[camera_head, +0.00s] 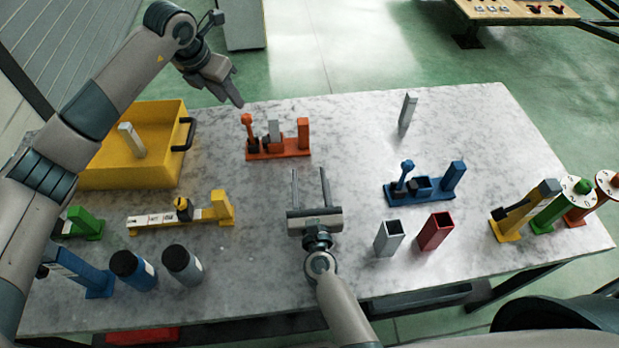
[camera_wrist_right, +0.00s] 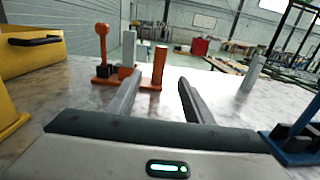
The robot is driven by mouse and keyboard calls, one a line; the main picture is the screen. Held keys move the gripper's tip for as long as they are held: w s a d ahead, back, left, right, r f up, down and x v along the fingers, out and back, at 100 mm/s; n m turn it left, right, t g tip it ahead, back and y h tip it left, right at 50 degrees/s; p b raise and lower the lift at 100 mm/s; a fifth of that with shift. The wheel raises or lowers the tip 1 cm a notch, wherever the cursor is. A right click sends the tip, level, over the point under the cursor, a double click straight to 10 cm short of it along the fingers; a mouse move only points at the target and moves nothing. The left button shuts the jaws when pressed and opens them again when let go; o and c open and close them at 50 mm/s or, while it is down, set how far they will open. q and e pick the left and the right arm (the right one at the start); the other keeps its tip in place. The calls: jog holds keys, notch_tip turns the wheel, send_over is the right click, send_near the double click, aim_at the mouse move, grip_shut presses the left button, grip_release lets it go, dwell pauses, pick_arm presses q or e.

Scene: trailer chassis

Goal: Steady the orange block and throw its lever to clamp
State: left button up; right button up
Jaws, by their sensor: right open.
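The orange block (camera_head: 278,152) stands on the table's back half, with a low base and an upright post (camera_head: 303,132) at its right end. Its lever (camera_head: 248,124), with a round orange knob, stands up at the left end. A grey piece (camera_head: 273,130) sits between them. The block also shows in the right wrist view (camera_wrist_right: 159,68), beyond the fingers, with the lever upright (camera_wrist_right: 102,45). My right gripper (camera_head: 309,172) is open and empty, in front of the block and apart from it. My left gripper (camera_head: 238,102) hangs behind and left of the lever, its finger gap unclear.
A yellow bin (camera_head: 130,180) stands at the left, with a yellow fixture (camera_head: 215,212) in front of it. A blue fixture (camera_head: 420,187), a grey tube (camera_head: 388,240) and a red tube (camera_head: 436,232) stand at the right. A grey bar (camera_head: 406,113) stands at the back right.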

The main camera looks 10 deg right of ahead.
aim_at(304, 133)
jog(key=shift+w, duration=0.1)
jog(key=w, duration=0.5)
jog(key=w+d, duration=0.1)
jog(key=w, duration=1.1)
jog(key=shift+w+d, duration=0.1)
jog(key=shift+d, duration=0.2)
